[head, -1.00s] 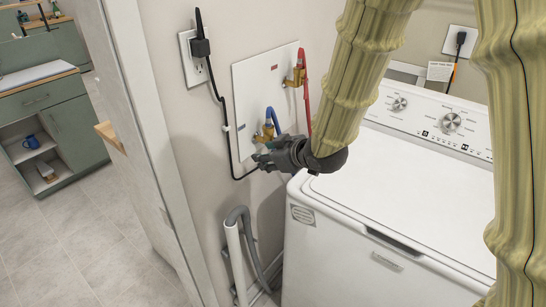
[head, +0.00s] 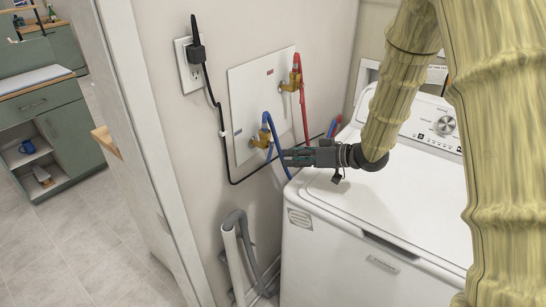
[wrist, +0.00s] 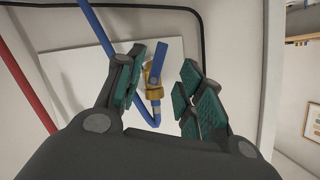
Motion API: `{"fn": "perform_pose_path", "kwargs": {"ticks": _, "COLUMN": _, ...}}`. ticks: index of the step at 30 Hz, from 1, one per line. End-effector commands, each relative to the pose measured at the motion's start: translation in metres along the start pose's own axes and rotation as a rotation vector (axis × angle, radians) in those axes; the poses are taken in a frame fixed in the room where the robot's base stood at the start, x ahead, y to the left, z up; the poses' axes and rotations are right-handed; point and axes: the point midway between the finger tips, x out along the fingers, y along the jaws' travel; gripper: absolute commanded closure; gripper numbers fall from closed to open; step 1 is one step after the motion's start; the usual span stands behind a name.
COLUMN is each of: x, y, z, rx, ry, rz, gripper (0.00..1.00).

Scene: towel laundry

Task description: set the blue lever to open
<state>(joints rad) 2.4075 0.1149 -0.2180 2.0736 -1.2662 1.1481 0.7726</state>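The cold-water valve is a brass body (head: 261,139) low on the white wall plate. It also shows in the wrist view (wrist: 154,88). In the wrist view the blue lever (wrist: 160,62) extends from the brass body toward the top of the picture; in the head view it is hard to tell from the blue hose (head: 276,138). My gripper (head: 284,157) is just right of and below the valve. In the wrist view my gripper (wrist: 162,62) is open, its teal pads apart, with the valve and lever seen through the gap. I see no clear contact.
A second brass valve with a red hose (head: 303,110) sits higher on the white plate (head: 248,95). A black cord (head: 221,125) hangs from the outlet. The white washer (head: 345,215) stands below my arm. Grey drain pipes (head: 235,250) are lower left.

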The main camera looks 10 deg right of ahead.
Motion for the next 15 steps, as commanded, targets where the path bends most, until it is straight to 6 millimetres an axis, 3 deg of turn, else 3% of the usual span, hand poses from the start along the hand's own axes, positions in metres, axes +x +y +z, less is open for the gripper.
{"fn": "perform_pose_path", "kwargs": {"ticks": 9, "x": 0.052, "y": -0.001, "z": -0.001, "rx": -0.001, "ry": -0.003, "rz": -0.001, "gripper": 0.62}}
{"fn": "perform_pose_path", "kwargs": {"ticks": 15, "x": 0.073, "y": -0.001, "z": 0.000, "rx": -0.002, "ry": -0.002, "rz": 0.000, "gripper": 0.62}}
